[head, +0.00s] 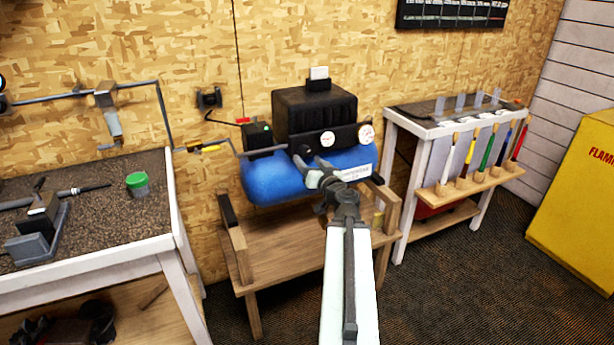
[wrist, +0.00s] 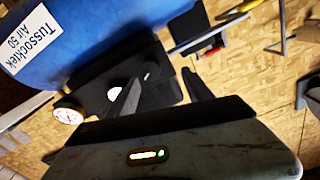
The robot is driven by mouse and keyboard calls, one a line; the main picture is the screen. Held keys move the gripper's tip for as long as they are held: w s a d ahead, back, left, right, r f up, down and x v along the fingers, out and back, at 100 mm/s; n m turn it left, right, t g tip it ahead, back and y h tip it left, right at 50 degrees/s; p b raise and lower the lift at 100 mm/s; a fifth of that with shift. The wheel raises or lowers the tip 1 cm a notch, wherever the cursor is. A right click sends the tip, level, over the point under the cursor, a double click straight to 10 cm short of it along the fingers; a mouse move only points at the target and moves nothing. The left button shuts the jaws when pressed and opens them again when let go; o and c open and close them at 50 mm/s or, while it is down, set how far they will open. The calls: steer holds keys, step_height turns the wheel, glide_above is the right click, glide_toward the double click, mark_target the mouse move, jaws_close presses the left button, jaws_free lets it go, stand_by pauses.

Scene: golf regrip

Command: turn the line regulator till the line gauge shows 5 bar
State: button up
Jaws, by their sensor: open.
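The compressor has a blue tank (head: 270,182) with a dark panel on it. One white-faced gauge (head: 366,134) is at the panel's right end and another gauge (head: 328,140) is nearer its middle. Which is the line gauge, and their readings, I cannot tell. In the wrist view the end gauge (wrist: 67,117) shows a red marking, and the other is partly behind a finger. My gripper (head: 308,162) is open in front of the panel. In the wrist view its fingers (wrist: 161,76) are apart before the black panel. The regulator knob is not clearly made out; contact cannot be told.
The compressor stands on a wooden bench (head: 285,255). A white-legged workbench (head: 95,262) is at left. A rack of coloured-handled tools (head: 465,187) is at right, before a yellow cabinet (head: 580,200). Dark carpet lies open between the rack and cabinet.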

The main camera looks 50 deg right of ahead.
mark_target(306, 153)
steer(key=w+d, duration=0.1)
steer(key=w, duration=0.1)
steer(key=w+d, duration=0.3)
steer(key=w, duration=0.1)
steer(key=shift+d+f, duration=0.2)
steer(key=shift+f, duration=0.05)
steer(key=shift+s, duration=0.1)
